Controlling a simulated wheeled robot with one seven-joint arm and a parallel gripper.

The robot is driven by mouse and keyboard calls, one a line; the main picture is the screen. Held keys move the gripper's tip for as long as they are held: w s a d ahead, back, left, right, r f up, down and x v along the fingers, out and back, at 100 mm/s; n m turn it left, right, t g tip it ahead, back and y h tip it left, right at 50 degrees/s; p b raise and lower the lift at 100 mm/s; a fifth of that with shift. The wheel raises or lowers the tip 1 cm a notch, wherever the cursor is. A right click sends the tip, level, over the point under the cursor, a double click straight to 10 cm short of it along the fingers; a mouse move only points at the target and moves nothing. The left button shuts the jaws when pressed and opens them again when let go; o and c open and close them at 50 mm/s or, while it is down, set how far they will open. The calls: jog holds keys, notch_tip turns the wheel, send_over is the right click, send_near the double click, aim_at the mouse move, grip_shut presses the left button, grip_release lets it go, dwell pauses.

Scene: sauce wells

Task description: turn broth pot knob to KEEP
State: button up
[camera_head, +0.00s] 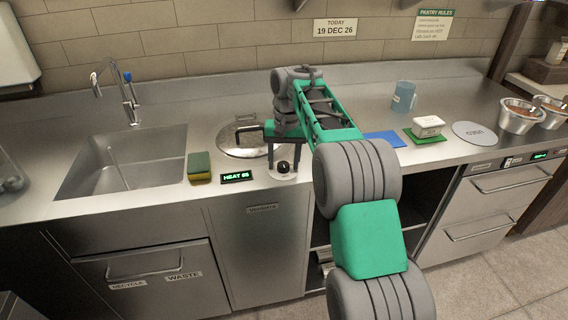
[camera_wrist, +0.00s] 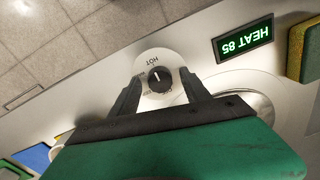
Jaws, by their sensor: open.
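The broth pot knob (camera_wrist: 157,81) is a round black dial with a white pointer line on a pale disc with lettering; HOT is readable, the other words are too small or partly hidden. The knob (camera_head: 283,166) also shows in the head view, on the counter's front part. My gripper (camera_wrist: 159,82) is open, with one dark finger on each side of the knob; I cannot tell whether they touch it. In the head view my gripper (camera_head: 284,158) is over the knob. A green-lit display (camera_wrist: 244,39) reads HEAT 85. The broth pot's round metal lid (camera_head: 243,138) is behind the knob.
A yellow-green sponge (camera_head: 199,166) lies left of the display, beside the sink (camera_head: 130,160). To the right are a blue mat (camera_head: 384,139), a blue jug (camera_head: 404,96), a white dish on a green mat (camera_head: 427,136) and metal bowls (camera_head: 519,116).

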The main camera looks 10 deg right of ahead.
grip_shut()
dwell(0.5)
jog(key=shift+n, duration=0.4)
jog(key=n, duration=0.4)
jog(key=shift+d+n+p, duration=0.1)
jog(key=shift+n+p, duration=0.2)
jog(key=shift+p, duration=0.1)
jog(key=n+b, duration=0.1)
jog(key=n, duration=0.5)
jog(key=shift+w+g, duration=0.1)
jog(key=shift+g, duration=0.2)
jog(key=n, duration=0.6)
jog(key=shift+n+b, duration=0.3)
jog(key=n, duration=0.5)
jog(key=shift+n+h, duration=0.3)
jog(key=shift+h, duration=0.1)
